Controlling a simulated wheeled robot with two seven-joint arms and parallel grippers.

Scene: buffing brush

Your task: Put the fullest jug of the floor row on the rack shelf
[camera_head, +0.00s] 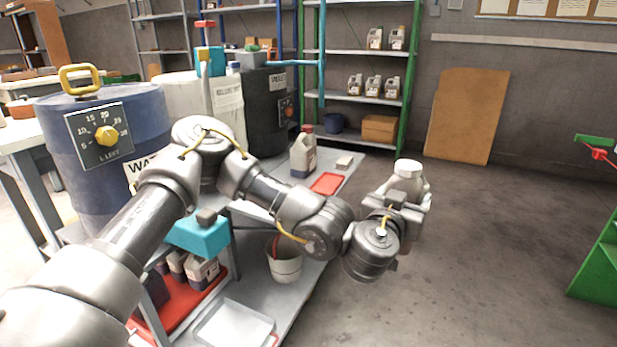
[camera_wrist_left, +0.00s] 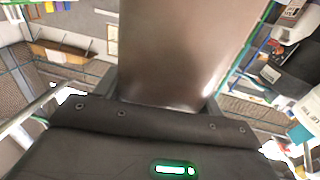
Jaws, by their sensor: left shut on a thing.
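My left gripper (camera_head: 406,198) is shut on a jug (camera_head: 408,170) with a pale cap and holds it in the air over the open floor, right of the bench. The arm and gripper hide most of the jug in the head view. In the left wrist view the brownish body of the jug (camera_wrist_left: 185,45) fills the top middle, between the fingers. The rack (camera_head: 403,100) with green posts stands behind; its shelves hold several small jugs (camera_head: 373,87), with two more (camera_head: 386,38) higher up. My right gripper is not in view.
Another jug (camera_head: 303,152) stands on the bench near a red tray (camera_head: 327,183). Several jugs (camera_head: 200,270) sit in a red tray low at left. A white bucket (camera_head: 285,262) stands below the bench top. A cardboard box (camera_head: 379,128) is on the rack's bottom shelf.

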